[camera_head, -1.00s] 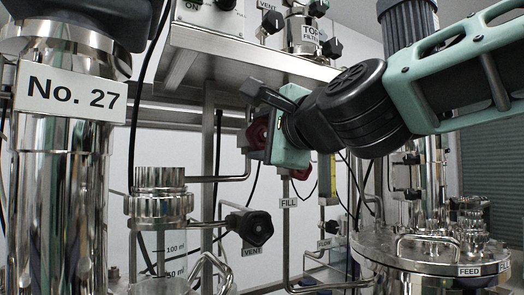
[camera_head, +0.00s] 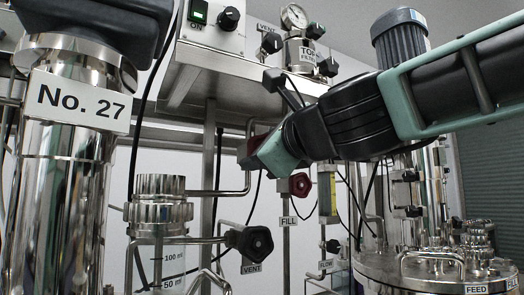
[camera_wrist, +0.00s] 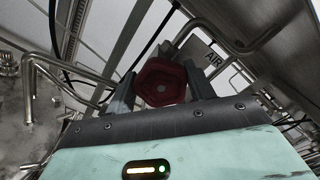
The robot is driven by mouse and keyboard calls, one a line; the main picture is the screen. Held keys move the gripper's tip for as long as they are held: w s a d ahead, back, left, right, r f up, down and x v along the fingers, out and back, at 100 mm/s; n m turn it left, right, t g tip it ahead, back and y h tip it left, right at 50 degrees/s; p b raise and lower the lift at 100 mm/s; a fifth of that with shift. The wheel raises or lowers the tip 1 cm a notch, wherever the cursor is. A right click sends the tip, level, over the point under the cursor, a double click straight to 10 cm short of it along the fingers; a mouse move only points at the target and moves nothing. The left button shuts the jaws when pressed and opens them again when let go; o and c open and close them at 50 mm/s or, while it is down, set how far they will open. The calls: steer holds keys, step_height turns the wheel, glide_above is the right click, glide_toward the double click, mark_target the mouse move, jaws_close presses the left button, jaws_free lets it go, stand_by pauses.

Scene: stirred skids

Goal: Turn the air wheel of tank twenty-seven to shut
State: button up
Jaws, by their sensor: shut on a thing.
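The air wheel is a dark red, lobed knob (camera_wrist: 162,82) in the wrist view, beside a tag reading AIR (camera_wrist: 212,62). My gripper (camera_wrist: 161,90) is shut on it, one finger on each side of the rim. In the head view my gripper (camera_head: 250,150) reaches in from the right, and its body hides most of the wheel. A plate reading No. 27 (camera_head: 82,102) hangs on the steel column at the left.
Another red wheel (camera_head: 300,184) with a FILL tag (camera_head: 289,221) sits just right of and below my gripper. A black VENT knob (camera_head: 254,242) is lower. Steel pipes surround the wheel. A lidded vessel (camera_head: 410,272) stands at the lower right.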

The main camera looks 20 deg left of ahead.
stand_by(0.3)
steer(key=o, duration=1)
steer(key=shift+c, duration=0.2)
steer(key=b+v, duration=0.4)
steer(key=v, duration=0.8)
steer(key=shift+f, duration=0.1)
